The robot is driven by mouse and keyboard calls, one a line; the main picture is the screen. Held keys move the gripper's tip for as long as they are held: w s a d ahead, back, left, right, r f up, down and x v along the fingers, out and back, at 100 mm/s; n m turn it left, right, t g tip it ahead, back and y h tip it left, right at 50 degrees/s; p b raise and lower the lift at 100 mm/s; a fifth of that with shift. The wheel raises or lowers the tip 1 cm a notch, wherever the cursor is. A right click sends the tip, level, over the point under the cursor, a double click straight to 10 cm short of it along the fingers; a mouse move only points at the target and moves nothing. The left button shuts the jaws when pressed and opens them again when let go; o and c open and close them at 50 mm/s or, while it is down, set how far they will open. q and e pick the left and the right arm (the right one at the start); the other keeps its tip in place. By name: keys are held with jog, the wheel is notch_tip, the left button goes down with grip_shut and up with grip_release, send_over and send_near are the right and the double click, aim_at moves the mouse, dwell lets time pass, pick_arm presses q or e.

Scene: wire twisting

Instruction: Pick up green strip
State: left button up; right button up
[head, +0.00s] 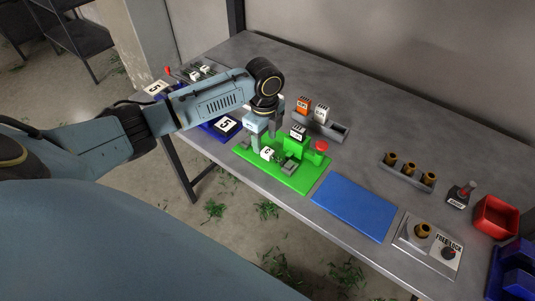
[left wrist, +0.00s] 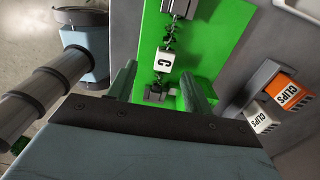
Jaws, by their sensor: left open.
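A green board (head: 300,177) lies near the front edge of the grey table; it also shows in the left wrist view (left wrist: 208,48). On it, a twisted dark green strand (left wrist: 168,28) runs between two grey blocks, through a white cube marked C (left wrist: 165,61). In the head view the cube (head: 267,153) sits just below my left gripper (head: 262,143). My left gripper is open above the board; in the left wrist view its fingers (left wrist: 160,90) stand either side of the near grey block (left wrist: 156,95), with nothing seen held. My right gripper is not in view.
A green fixture with a red knob (head: 321,146) stands on the board's right. Behind is a grey tray with orange (head: 303,105) and white clip boxes. A blue mat (head: 355,206) lies bare to the right. Farther right are a brass-cup rack (head: 408,173) and a red bin (head: 497,216).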

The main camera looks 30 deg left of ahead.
aim_at(268, 151)
pick_arm(q)
jog(key=f, duration=0.5)
jog(key=shift+w+d+f, duration=0.15)
jog(key=shift+w+d, duration=0.05)
jog(key=shift+w, duration=0.15)
grip_shut()
notch_tip(268, 151, up, 13)
jog(key=p, duration=0.4)
dwell(0.4)
jog(key=shift+d, duration=0.1)
